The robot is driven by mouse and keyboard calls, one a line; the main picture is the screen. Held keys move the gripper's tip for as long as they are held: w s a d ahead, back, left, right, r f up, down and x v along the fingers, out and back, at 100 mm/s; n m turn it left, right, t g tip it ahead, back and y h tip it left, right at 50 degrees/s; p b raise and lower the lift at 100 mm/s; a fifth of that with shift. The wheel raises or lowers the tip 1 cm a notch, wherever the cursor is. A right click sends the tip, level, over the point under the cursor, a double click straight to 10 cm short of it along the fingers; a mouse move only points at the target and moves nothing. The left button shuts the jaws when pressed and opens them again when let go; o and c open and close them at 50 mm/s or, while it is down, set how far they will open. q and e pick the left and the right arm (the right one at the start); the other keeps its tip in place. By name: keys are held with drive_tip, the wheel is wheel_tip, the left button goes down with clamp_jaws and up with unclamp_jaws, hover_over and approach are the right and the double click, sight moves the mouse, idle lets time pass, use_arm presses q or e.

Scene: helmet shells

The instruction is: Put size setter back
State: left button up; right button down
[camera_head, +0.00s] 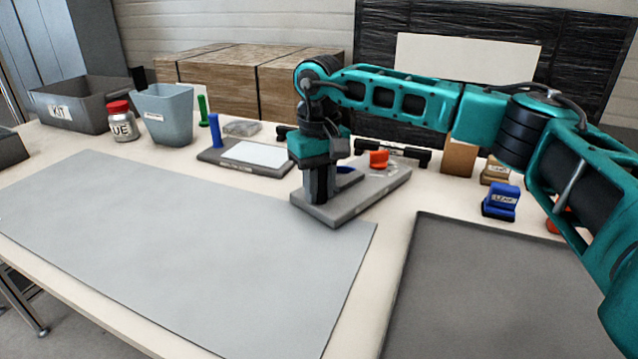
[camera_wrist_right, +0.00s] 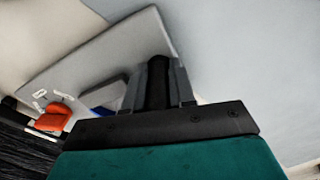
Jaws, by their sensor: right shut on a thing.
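My right gripper (camera_head: 320,198) reaches down over the near left part of a grey board (camera_head: 372,200) on the table. In the right wrist view its fingers (camera_wrist_right: 160,75) are close together around a dark piece, which I take as the size setter; its shape is mostly hidden by the fingers. I cannot tell whether it touches the board. On the board, behind the gripper, are an orange piece (camera_head: 379,158) and a partly hidden blue piece (camera_head: 345,170). The orange piece also shows in the right wrist view (camera_wrist_right: 55,115). My left gripper is out of view.
A large grey mat (camera_head: 170,250) lies clear at left; a dark tray (camera_head: 480,290) lies at right. Behind are a KIT bin (camera_head: 75,105), a red-lidded jar (camera_head: 123,125), a grey-blue bucket (camera_head: 165,115) and another board (camera_head: 215,158). A blue stamp-like block (camera_head: 501,204) stands right.

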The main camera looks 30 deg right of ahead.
drive_tip(key=c, duration=0.9)
unclamp_jaws()
drive_tip(key=shift+c, duration=0.2)
wheel_tip(320, 180, up, 12)
drive_tip(key=p, duration=0.2)
drive_tip(key=shift+f+p, duration=0.2)
drive_tip(key=shift+p, duration=0.15)
drive_tip(key=shift+r, duration=0.45)
